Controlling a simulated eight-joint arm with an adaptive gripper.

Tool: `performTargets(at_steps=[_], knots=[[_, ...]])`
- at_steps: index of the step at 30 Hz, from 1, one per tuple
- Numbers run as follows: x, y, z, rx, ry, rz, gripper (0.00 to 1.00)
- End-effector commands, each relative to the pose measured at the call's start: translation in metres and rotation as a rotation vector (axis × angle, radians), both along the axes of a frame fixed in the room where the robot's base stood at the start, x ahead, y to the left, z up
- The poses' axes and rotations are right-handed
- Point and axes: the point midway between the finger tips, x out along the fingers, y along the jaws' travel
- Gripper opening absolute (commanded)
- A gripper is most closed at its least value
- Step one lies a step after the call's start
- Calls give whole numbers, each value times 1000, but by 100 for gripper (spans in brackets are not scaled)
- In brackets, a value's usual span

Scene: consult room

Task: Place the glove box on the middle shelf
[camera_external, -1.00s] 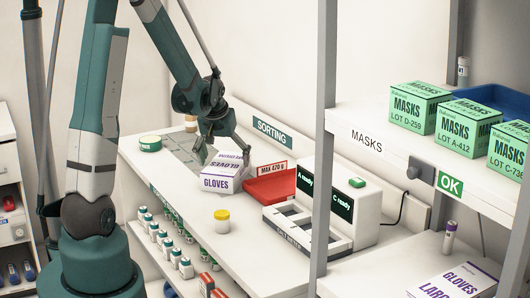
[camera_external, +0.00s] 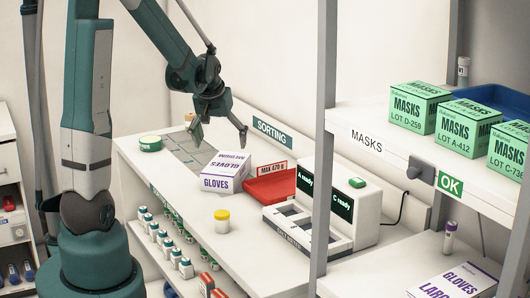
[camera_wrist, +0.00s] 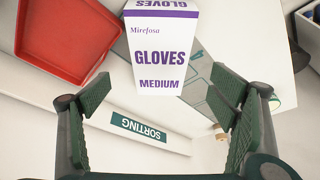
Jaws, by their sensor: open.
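The white glove box (camera_external: 225,173) with purple lettering lies on the sorting counter, left of a red tray. In the wrist view the glove box (camera_wrist: 162,50) reads "GLOVES MEDIUM" and sits ahead of the fingers. My gripper (camera_external: 220,140) is open and empty above the box, apart from it; its spread fingers also show in the wrist view (camera_wrist: 165,100). A second box (camera_external: 456,284), marked "GLOVES LARGE", lies on a shelf at the lower right. The shelf above it, labelled "MASKS" (camera_external: 367,141), holds several green mask boxes (camera_external: 418,108).
The red tray (camera_external: 270,187) and a white device with screens (camera_external: 345,205) stand right of the glove box. A yellow-capped jar (camera_external: 222,221) is in front, a green round tin (camera_external: 150,143) behind left. A grey shelf post (camera_external: 323,130) rises beside the device.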

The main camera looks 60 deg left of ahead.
Motion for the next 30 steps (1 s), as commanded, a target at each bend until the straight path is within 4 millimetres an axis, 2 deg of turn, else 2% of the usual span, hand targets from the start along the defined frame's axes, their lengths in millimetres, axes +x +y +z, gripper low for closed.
performTargets(at_steps=[23, 30], knots=[[0, 0, 0, 0, 0, 0, 84], [1, -15, 8, 2, -5, -22, 84]])
